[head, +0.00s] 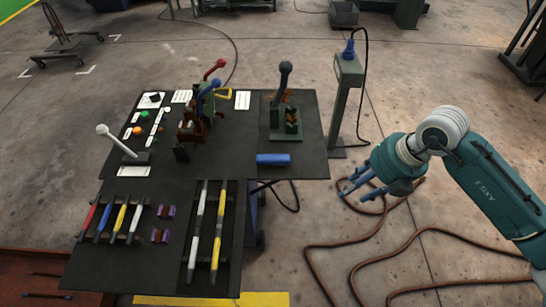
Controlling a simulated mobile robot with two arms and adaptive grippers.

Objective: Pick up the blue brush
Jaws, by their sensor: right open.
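A slim blue item that looks like the blue brush (105,220) lies in a row with a red one (89,217), a yellow one (121,219) and a white one (137,222) on the lower left part of the dark table (255,281). Its bristles are too small to make out. My right gripper (350,190) is open and empty, to the right of the table over the floor, well apart from the brush. My left gripper is not in view.
A blue block-like item (273,160) lies near the table's right edge. Levers (284,85) stand on the back part, with a white-knobbed one (115,141) at left. A green post (348,90) stands right of the table. A brown hose (360,239) lies on the floor.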

